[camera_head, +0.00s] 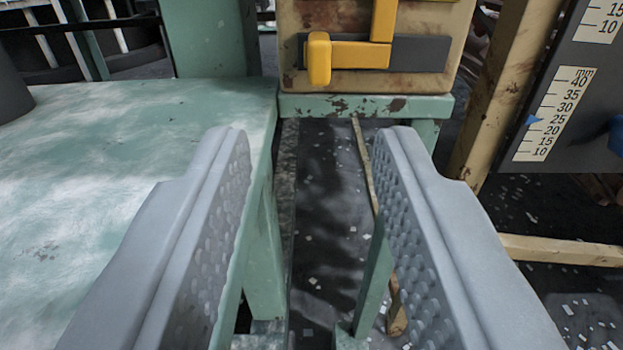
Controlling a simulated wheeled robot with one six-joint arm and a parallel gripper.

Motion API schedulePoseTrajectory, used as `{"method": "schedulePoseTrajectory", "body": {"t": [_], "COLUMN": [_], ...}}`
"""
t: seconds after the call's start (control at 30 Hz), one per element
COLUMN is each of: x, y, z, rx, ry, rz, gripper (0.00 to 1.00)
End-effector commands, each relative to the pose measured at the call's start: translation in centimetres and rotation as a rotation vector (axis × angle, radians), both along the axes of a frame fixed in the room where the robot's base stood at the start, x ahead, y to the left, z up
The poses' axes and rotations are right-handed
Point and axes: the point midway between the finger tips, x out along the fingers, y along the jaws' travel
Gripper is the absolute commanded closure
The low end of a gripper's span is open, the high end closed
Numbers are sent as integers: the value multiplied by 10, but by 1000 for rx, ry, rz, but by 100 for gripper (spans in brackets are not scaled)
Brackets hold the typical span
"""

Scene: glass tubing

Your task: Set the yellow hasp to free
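The yellow hasp (361,54) is on a worn cream panel (346,17) at the top centre. Its flat arm lies across a dark grey strip (421,54), with a rounded knob (319,58) at the left end and an upright yellow bar rising on the right. The top of the hasp is cut off by the frame edge. My gripper (315,135) is open and empty. Its two grey studded fingers are below and in front of the hasp, apart from it. No label for free shows.
A pale green worktop (110,185) fills the left. A green ledge (365,106) runs under the panel. At the right are a cream post (512,75) and a dark board with millimetre scales (552,115).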

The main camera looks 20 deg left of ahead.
Motion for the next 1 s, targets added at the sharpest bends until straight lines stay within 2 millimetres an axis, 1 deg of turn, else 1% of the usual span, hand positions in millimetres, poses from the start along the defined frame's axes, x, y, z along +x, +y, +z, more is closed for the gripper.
{"method": "schedulePoseTrajectory", "body": {"t": [0.03, 0.2, 0.4, 0.6, 1.0], "x": [-9, -32, -50, -56, -56], "y": [-3, -10, -15, -16, -16], "z": [0, 0, 0, 0, 0], "rx": [0, 0, 0, 0, 0], "ry": [1, 0, 1, 0, 0], "rz": [-3, -2, 0, 0, 1], "gripper": [65, 65, 65, 65, 65]}}
